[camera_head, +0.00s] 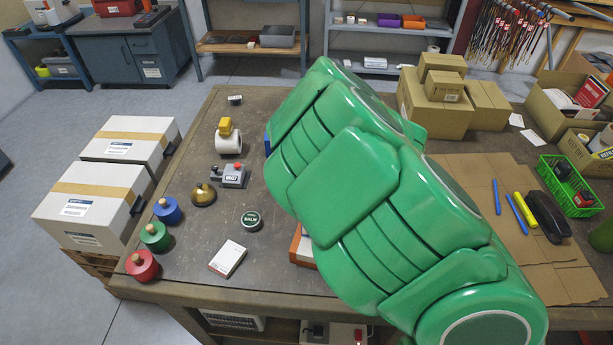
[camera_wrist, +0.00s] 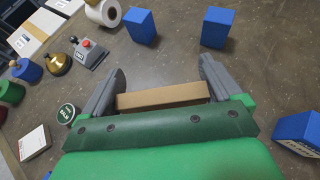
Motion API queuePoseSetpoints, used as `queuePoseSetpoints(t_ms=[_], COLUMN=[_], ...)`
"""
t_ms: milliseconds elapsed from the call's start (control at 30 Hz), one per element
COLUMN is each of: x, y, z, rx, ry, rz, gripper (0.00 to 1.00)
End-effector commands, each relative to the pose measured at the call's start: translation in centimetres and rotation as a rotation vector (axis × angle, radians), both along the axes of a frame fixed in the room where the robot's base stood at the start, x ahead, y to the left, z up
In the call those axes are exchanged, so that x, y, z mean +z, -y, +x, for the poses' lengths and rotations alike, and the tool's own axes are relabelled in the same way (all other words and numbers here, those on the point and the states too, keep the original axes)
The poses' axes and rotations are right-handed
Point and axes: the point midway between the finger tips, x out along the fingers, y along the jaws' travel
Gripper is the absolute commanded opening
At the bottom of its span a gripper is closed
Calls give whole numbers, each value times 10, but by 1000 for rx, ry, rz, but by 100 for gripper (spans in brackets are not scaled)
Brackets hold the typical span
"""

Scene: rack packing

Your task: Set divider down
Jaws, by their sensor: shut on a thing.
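The divider appears to be the flat brown strip (camera_wrist: 163,96) in the wrist view. It lies crosswise between the two grey fingers of my gripper (camera_wrist: 162,72), which is shut on it. I cannot tell whether its lower edge touches the table. In the head view my green arm hides the gripper and the divider.
Blue blocks stand ahead (camera_wrist: 140,25), (camera_wrist: 216,27) and at the right (camera_wrist: 298,132) on the table. A balm tin (camera_head: 251,220), a white box (camera_head: 227,259) and a red-button device (camera_head: 230,175) lie left. Cardboard boxes (camera_head: 433,104) and a green basket (camera_head: 568,187) are right.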

Motion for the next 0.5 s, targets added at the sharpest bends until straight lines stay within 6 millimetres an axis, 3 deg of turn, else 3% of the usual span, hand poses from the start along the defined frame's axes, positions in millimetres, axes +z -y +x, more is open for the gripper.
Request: queuePoseSetpoints(t_ms=[500], x=[-8], y=[-20], z=[-27], rx=[176], ry=[-1], rz=[-3], gripper=[64])
